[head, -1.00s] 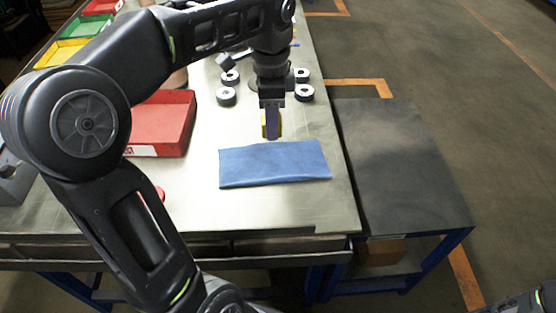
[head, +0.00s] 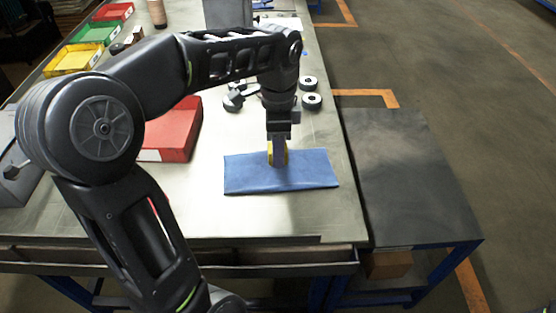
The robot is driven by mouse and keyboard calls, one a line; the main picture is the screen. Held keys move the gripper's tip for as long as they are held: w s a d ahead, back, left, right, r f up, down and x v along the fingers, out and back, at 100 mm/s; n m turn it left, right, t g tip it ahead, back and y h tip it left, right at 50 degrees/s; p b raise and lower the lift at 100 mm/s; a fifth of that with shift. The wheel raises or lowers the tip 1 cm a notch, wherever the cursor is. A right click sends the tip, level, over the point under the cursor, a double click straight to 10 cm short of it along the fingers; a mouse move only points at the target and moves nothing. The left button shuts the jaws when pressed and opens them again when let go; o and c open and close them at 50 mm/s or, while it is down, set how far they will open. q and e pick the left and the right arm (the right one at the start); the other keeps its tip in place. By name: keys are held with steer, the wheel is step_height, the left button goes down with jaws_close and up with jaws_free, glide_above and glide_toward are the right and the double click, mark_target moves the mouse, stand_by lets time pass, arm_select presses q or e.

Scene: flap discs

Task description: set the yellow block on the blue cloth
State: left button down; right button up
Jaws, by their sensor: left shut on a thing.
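The blue cloth (head: 312,172) lies flat near the front right of the metal workbench. My left gripper (head: 278,156) points down at the cloth's back part and is shut on the yellow block (head: 285,154). Only slivers of the block show at the sides of the fingers. In the picture the block overlaps the cloth's back edge; I cannot tell whether it touches the cloth. My right gripper is not in view.
A red bin (head: 178,130) stands left of the cloth. Black-and-grey discs (head: 312,101) lie behind the gripper. Yellow (head: 72,60) and green (head: 95,34) bins stand at the back left. A lower dark table (head: 410,180) adjoins on the right. Bench around the cloth's front is clear.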

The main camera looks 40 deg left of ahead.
mark_target(277, 172)
arm_select(q)
steer(key=shift+f, duration=1.9)
steer(key=shift+s+f+b, duration=0.1)
steer(key=shift+f+b, duration=0.2)
steer(key=shift+b, duration=0.05)
steer(key=c, duration=0.9)
jaws_free()
steer(key=shift+f, duration=0.2)
steer(key=shift+c, duration=0.2)
